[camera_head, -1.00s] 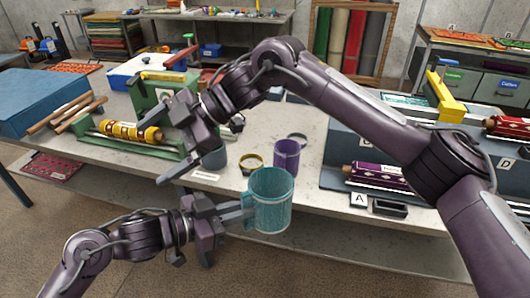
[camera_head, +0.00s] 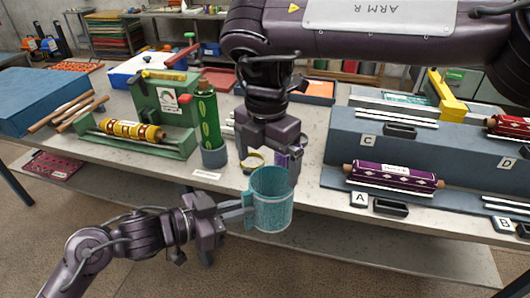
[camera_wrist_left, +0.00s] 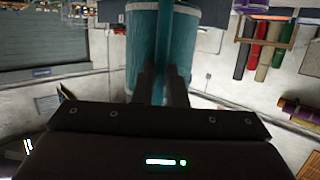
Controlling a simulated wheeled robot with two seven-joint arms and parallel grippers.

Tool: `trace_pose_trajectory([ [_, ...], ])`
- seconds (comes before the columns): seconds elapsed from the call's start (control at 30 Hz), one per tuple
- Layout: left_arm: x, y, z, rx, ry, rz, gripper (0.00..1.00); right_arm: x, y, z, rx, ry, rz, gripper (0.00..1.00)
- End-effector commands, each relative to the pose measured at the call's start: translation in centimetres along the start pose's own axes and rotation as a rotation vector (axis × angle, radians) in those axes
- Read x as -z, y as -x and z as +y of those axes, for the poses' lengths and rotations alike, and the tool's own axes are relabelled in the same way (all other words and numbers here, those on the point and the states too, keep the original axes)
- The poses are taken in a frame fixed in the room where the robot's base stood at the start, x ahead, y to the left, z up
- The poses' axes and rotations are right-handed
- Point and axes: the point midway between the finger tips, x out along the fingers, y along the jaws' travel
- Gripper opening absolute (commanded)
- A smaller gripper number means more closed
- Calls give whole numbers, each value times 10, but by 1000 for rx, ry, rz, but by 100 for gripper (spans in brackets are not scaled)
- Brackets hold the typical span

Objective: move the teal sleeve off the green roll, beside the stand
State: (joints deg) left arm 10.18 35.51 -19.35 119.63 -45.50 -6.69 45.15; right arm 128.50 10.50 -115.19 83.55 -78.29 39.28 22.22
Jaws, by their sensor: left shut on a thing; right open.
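The teal sleeve (camera_head: 273,205) is an open-topped cylinder, upright in the air in front of the table's front edge. My left gripper (camera_head: 246,209) is shut on its left side. My right gripper (camera_head: 272,155) is open, over the table right of the roll. It largely hides a purple sleeve (camera_head: 283,160).
A yellow ring (camera_head: 251,160) and a white label (camera_head: 207,175) lie near the front edge. A green frame (camera_head: 160,105) with a yellow roller (camera_head: 132,131) is at left. A blue-grey stepped rack (camera_head: 345,150) with a purple roll (camera_head: 393,176) is at right.

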Motion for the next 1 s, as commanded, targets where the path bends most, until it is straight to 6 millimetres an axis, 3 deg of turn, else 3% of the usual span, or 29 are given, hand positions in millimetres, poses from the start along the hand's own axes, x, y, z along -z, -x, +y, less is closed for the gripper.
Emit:
trace_pose_trajectory([
  [0.3, 0, 0, 0, 0, 0, 1, 0, 1, -62, -1, 3, 2, 4, 100],
  [0.5, 0, 0, 0, 0, 0, 1, 0, 1, -90, 0, 1, 3, 3, 100],
  [0.7, 0, 0, 0, 0, 0, 1, 0, 2, -101, 0, -1, 2, 4, 100],
  [0.97, 0, 0, 0, 0, 0, 1, 0, 2, -102, 0, -1, 2, 3, 100],
  [1.0, 0, 0, 0, 0, 0, 1, 0, 1, -102, 0, -1, 2, 3, 96],
])
